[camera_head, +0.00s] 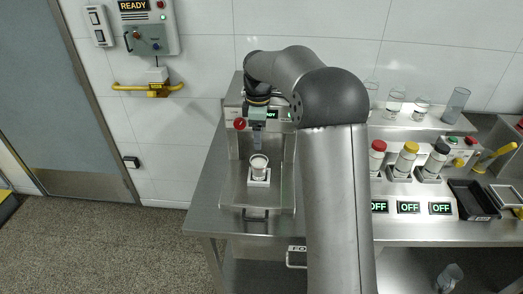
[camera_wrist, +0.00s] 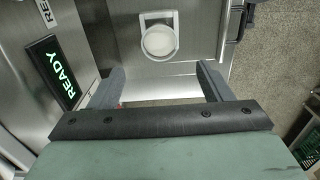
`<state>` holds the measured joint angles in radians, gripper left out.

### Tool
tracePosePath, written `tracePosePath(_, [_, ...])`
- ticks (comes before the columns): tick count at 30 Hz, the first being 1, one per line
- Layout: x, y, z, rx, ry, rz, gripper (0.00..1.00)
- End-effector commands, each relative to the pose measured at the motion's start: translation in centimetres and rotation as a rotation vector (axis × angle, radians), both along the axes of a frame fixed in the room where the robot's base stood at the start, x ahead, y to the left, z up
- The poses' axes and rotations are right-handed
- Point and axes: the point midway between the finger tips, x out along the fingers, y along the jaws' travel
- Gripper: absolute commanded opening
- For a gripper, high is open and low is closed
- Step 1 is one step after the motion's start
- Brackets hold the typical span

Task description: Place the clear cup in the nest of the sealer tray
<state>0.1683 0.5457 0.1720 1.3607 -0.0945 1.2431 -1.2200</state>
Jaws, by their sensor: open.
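The clear cup (camera_head: 259,165), with whitish contents, stands upright on the small white nest (camera_head: 260,183) of the sealer tray (camera_head: 235,200). In the wrist view I look down on the round cup (camera_wrist: 158,41) inside the pale frame of the nest (camera_wrist: 143,17). How fully it is seated I cannot tell. My gripper (camera_head: 257,146) is above the cup, in front of the sealer. Its fingers (camera_wrist: 158,82) are spread in the wrist view, with only bare metal between them. The cup lies beyond the fingertips, apart from them.
The sealer (camera_head: 232,115) is close behind my gripper, with a lit READY display (camera_wrist: 63,75). To the right are capped bottles (camera_head: 407,158), OFF displays (camera_head: 408,207), a black tray (camera_head: 473,199) and clear cups on a shelf (camera_head: 455,104). Free bench surface (camera_head: 207,205) lies left of the sealer.

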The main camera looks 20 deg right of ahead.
Motion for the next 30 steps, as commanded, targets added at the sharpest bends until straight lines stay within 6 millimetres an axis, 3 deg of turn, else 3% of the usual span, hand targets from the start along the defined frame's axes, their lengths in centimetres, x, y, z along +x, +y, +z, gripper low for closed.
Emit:
tracePosePath(5, [-0.5, 0.1, 0.6, -0.002, -0.002, -0.014, 0.72])
tracePosePath(8, [-2.8, 0.7, 1.6, -0.011, -0.007, -0.089, 0.72])
tracePosePath(11, [-7.5, 1.6, 2.9, -0.023, -0.022, -0.248, 0.72])
tracePosePath(14, [-14.1, 2.3, 3.5, -0.028, -0.039, -0.467, 0.72])
tracePosePath(18, [-23.5, 2.8, 2.4, -0.01, -0.062, -0.784, 0.72])
tracePosePath(21, [-29.1, 3.0, 0.8, 0.013, -0.07, -0.976, 0.72])
tracePosePath(25, [-34.0, 3.2, -1.2, 0.037, -0.068, -1.145, 0.72])
tracePosePath(30, [-36.2, 3.3, -2.4, 0.05, -0.065, -1.231, 0.72])
